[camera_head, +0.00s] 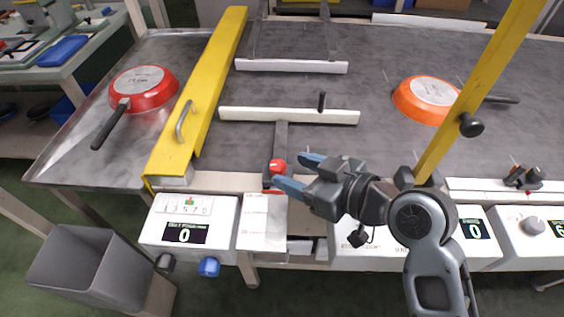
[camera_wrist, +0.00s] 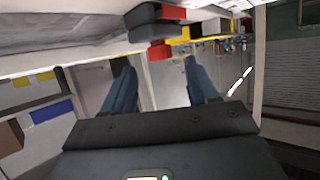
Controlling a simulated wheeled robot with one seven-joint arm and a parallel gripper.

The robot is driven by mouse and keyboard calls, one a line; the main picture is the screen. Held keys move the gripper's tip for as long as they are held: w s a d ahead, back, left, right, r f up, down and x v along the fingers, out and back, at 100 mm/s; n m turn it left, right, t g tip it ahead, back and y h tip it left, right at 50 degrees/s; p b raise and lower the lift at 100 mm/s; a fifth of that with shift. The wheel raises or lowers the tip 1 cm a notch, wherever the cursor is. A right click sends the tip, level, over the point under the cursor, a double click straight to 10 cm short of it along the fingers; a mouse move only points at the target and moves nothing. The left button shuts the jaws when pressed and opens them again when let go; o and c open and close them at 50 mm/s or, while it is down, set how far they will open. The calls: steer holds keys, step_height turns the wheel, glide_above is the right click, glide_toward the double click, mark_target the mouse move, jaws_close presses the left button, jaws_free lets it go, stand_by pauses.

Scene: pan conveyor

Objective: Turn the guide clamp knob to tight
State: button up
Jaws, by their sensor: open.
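A red clamp knob (camera_head: 277,166) sits at the near end of the grey guide bar (camera_head: 281,138), at the belt's front edge. The bar joins a white guide rail (camera_head: 250,114). My gripper (camera_head: 288,170) is open, its two blue fingers pointing left at the knob. The knob appears at or just beyond the fingertips; I cannot tell if they touch it. In the wrist view the red knob (camera_wrist: 160,51) shows beyond and roughly between the open fingertips (camera_wrist: 160,66). Nothing is held. The knob's tightness cannot be read.
A yellow guard with a handle (camera_head: 208,85) stands left; a yellow post (camera_head: 480,85) with a black knob stands right. A red pan (camera_head: 152,94) and an orange pan (camera_head: 425,98) lie on the surface. A white control box (camera_head: 190,215) and paper label (camera_head: 262,225) are in front.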

mark_target(280, 167)
steer(key=shift+x, duration=2.05)
steer(key=shift+c, duration=0.2)
steer(key=c, duration=1)
